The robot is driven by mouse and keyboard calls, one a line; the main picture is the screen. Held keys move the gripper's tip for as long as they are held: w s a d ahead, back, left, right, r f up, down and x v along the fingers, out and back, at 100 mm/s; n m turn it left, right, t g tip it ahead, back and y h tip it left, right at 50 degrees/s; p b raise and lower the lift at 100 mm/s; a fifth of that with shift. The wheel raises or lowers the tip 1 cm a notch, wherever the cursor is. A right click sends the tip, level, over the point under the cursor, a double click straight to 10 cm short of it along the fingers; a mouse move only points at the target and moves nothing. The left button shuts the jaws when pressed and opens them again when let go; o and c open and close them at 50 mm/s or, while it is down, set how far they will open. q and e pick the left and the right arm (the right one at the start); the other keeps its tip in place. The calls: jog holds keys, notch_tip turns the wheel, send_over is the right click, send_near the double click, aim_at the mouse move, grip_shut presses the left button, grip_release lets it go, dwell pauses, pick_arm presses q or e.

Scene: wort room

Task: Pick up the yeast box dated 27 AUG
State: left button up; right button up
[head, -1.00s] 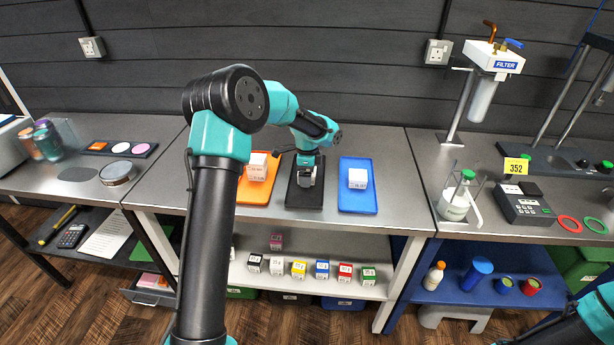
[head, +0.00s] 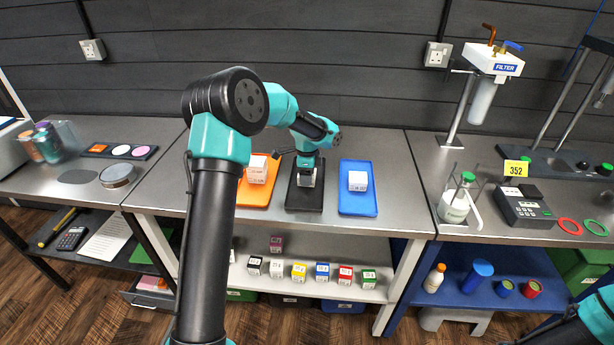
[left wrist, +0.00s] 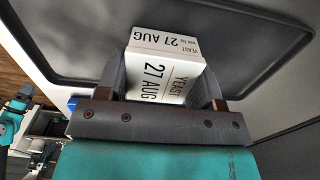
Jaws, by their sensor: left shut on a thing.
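The white yeast box (left wrist: 165,75) shows large in the left wrist view, with YEAST and 27 AUG printed on its faces. My left gripper (left wrist: 168,92) is shut on it, one finger on each side. In the head view my left gripper (head: 306,168) is over the black tray (head: 300,205), and the box shows under it in part. Whether the box touches the tray is hard to tell. Another white box (head: 257,168) stands on the orange tray (head: 254,199), and one more (head: 358,180) on the blue tray (head: 358,205). My right gripper is out of view.
A shelf under the bench holds several small coloured boxes (head: 322,270). To the right stand a filter unit (head: 494,63), a bottle with a green cap (head: 456,203) and a grey device (head: 521,203). Bare steel bench (head: 389,170) lies right of the blue tray.

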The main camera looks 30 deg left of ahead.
pick_arm(q)
jog(key=shift+r, duration=1.65)
jog(key=s+d, duration=0.2)
jog(key=s, duration=0.2)
jog(key=s+d+r, duration=0.1)
jog(key=s+d, duration=0.2)
jog(key=s, duration=0.2)
jog(key=s+d, duration=0.3)
jog(key=s, duration=0.1)
jog(key=shift+s+d+r, duration=0.15)
jog(key=shift+s+r, duration=0.1)
jog(key=shift+s, duration=0.1)
